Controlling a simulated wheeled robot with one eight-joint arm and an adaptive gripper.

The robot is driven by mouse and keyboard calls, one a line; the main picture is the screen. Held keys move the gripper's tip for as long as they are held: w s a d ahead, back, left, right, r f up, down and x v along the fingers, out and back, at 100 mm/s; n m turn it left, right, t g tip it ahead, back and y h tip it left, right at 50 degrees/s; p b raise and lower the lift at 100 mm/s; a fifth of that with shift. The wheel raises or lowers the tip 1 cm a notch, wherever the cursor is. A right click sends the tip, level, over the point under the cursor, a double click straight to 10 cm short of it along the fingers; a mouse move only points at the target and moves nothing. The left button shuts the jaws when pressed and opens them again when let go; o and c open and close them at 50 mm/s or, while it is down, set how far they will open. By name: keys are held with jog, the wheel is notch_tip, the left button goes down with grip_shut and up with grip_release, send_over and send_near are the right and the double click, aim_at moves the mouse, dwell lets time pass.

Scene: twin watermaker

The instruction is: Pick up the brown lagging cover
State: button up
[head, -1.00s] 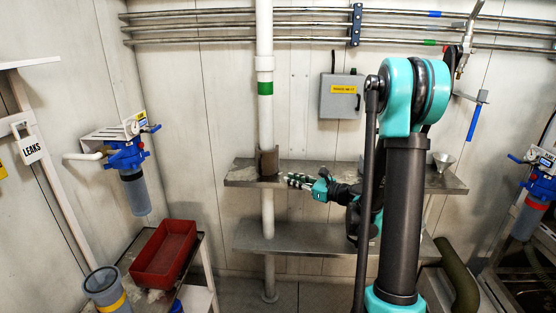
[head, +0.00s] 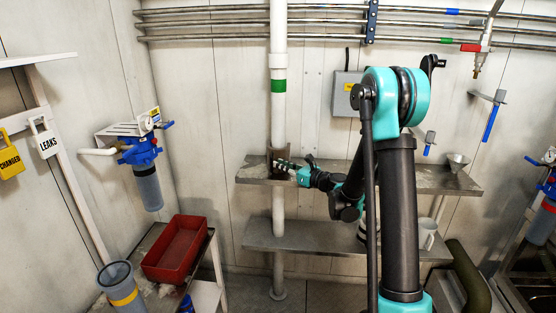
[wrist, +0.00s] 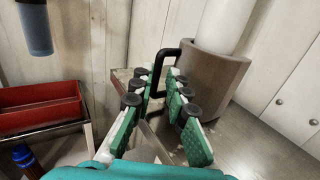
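The brown lagging cover (head: 280,152) is a short brown sleeve around the white vertical pipe, at the left end of the upper metal shelf. It fills the upper right of the wrist view (wrist: 212,88), with a black loop handle (wrist: 166,52) on its near side. My gripper (head: 283,165) is at the cover in the head view. In the wrist view my gripper (wrist: 157,76) is open, its fingers to either side of the handle's lower part. I cannot tell whether they touch it.
The upper shelf (head: 400,176) runs right from the cover to a small funnel (head: 457,160). A lower shelf (head: 320,240) sits below. A red tray (head: 176,250) stands on a side bench at left, and a grey box (head: 345,95) hangs on the wall behind.

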aim_at(271, 159)
jog(key=x, duration=0.5)
jog(key=shift+a, duration=0.15)
grip_shut()
jog(key=shift+r, duration=0.1)
dwell(0.3)
jog(key=shift+r, duration=0.5)
jog(key=s+r, duration=0.2)
jog(key=s, duration=1.6)
jog(key=shift+a, duration=0.25)
jog(key=shift+r, duration=0.15)
jog(key=shift+r, duration=0.3)
